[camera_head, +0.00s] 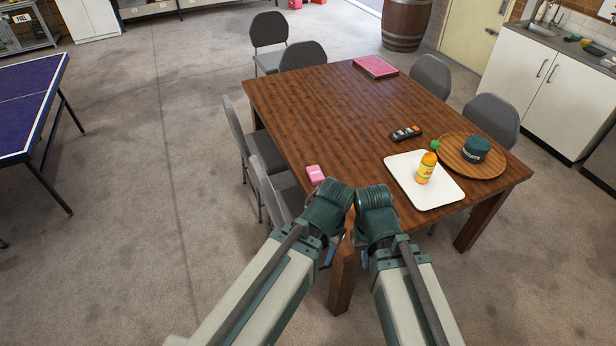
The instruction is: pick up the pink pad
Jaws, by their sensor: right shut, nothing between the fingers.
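A small pink pad (315,174) lies near the left edge of the wooden table (320,115), just beyond my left arm's wrist. A larger flat pink item (376,66), like a book or pad with a dark edge, lies at the table's far end. My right gripper (363,259) is shut and empty, low at the table's near corner and mostly hidden by my wrist. My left gripper (330,257) hangs beside it, and its fingers are too hidden to read. Neither gripper touches a pink item.
A white tray (402,169) with an orange bottle (427,165) stands at the table's near right. Beside it are a round wooden tray (496,167) with a dark green cap (476,150) and a black remote (406,133). Grey chairs line the table. Its middle is clear.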

